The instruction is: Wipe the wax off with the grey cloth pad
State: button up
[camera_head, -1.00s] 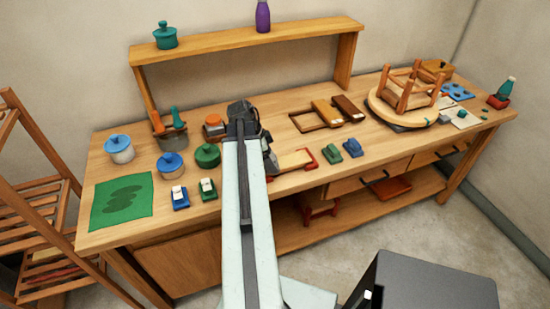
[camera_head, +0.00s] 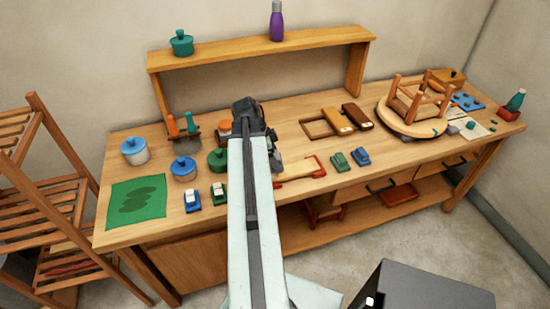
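My gripper (camera_head: 252,115) is at the far end of my arm, over the middle of the bench. It is seen from behind, so its fingers and anything between them are hidden. I cannot make out a grey cloth pad for certain. A wooden stool (camera_head: 419,106) stands upside down on its round seat (camera_head: 397,124) at the right of the bench, well away from my gripper. No wax can be told apart at this size. A small green block (camera_head: 339,161) and a blue block (camera_head: 361,156) lie near the front edge, right of my arm.
Left on the bench (camera_head: 300,137) are a green cloth (camera_head: 137,202), blue-lidded pots (camera_head: 135,151) and a green pot (camera_head: 217,160) partly behind my arm. A wooden tray with brushes (camera_head: 338,121) lies right of my gripper. A raised shelf (camera_head: 240,54) runs behind. A slatted rack (camera_head: 50,190) stands left.

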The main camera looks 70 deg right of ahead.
aim_at(278, 155)
jog(key=shift+r, duration=0.5)
notch_tip(278, 155, up, 3)
jog(key=p, duration=0.3)
jog(key=shift+r, duration=0.15)
jog(key=shift+f, duration=0.25)
